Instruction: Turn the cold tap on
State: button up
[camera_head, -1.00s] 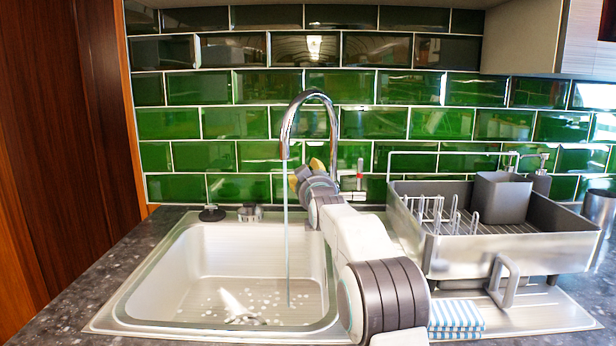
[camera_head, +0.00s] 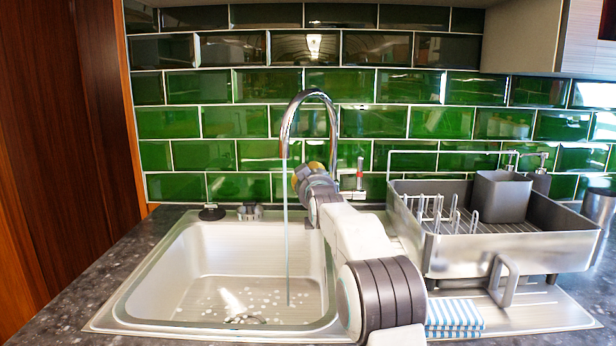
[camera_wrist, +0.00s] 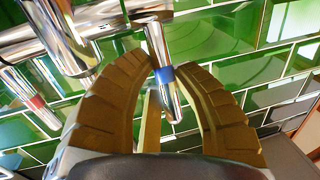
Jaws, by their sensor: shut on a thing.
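The chrome tap (camera_head: 309,97) has a tall curved spout over the sink. A thin stream of water (camera_head: 287,235) falls from the spout into the basin. In the wrist view the blue-banded cold lever (camera_wrist: 168,95) stands between the two yellow-brown fingers of my gripper (camera_wrist: 163,72), which is shut on it. In the head view my gripper (camera_head: 308,172) is behind the spout, and the cold lever is hidden by it. The red-banded lever (camera_head: 360,175) stands upright to the right; it also shows at left in the wrist view (camera_wrist: 35,102).
The sink basin (camera_head: 165,290) lies below the spout. A dish rack (camera_head: 510,255) with a grey cup holder (camera_head: 500,197) stands on the right, with a striped cloth (camera_head: 454,315) before it. A green tiled wall (camera_head: 240,122) closes the back.

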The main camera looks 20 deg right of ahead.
jog(key=shift+r, duration=0.1)
grip_shut()
jog(key=shift+a, duration=0.1)
jog(key=f+b, duration=0.1)
jog(key=b, duration=0.2)
jog(key=shift+s+t, duration=0.15)
jog(key=shift+t, duration=0.15)
jog(key=t+b, duration=0.1)
jog(key=b, duration=0.2)
jog(key=s+t+b, duration=0.1)
jog(key=b, duration=0.2)
jog(key=shift+a, duration=0.3)
jog(key=shift+r, duration=0.1)
jog(key=o, duration=0.9)
grip_release()
jog(key=shift+n, duration=0.3)
jog(key=shift+c, duration=0.2)
